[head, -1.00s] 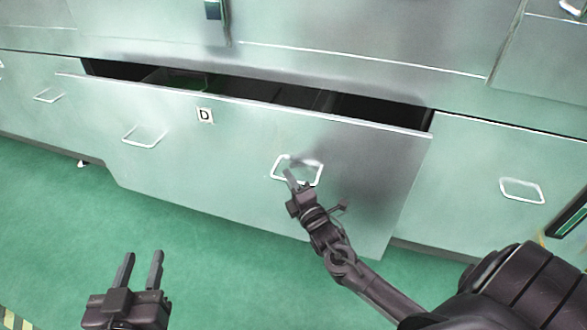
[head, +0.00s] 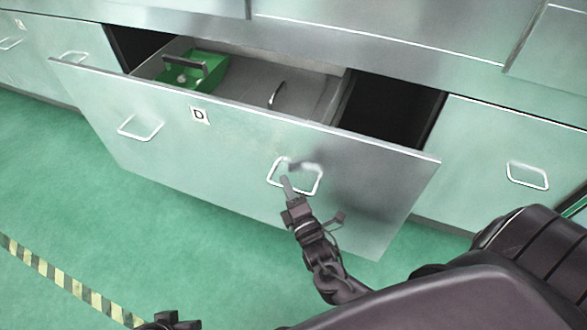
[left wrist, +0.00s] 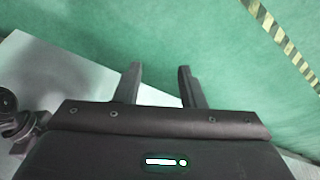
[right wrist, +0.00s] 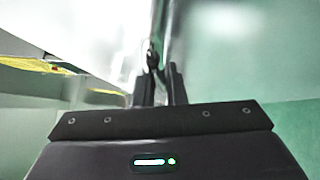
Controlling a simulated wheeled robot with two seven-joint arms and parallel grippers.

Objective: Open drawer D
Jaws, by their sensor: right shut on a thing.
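Drawer D (head: 240,150) is a wide pale metal drawer with a "D" label (head: 199,115) and two wire handles. It stands well open, and its inside shows from above. My right gripper (head: 287,182) is shut on the drawer's right handle (head: 304,190); in the right wrist view its fingers (right wrist: 160,75) are close together around a thin dark bar. The left handle (head: 140,128) is free. My left gripper shows in the left wrist view (left wrist: 160,75) with its fingers apart and nothing between them; only its top shows at the head view's bottom edge.
A green tray (head: 204,72) and a grey lid or panel with a dark handle (head: 277,94) lie inside the drawer. Closed drawers flank it, one with a handle (head: 527,175) at right. The green floor (head: 120,215) is clear, with a striped tape line (head: 75,285).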

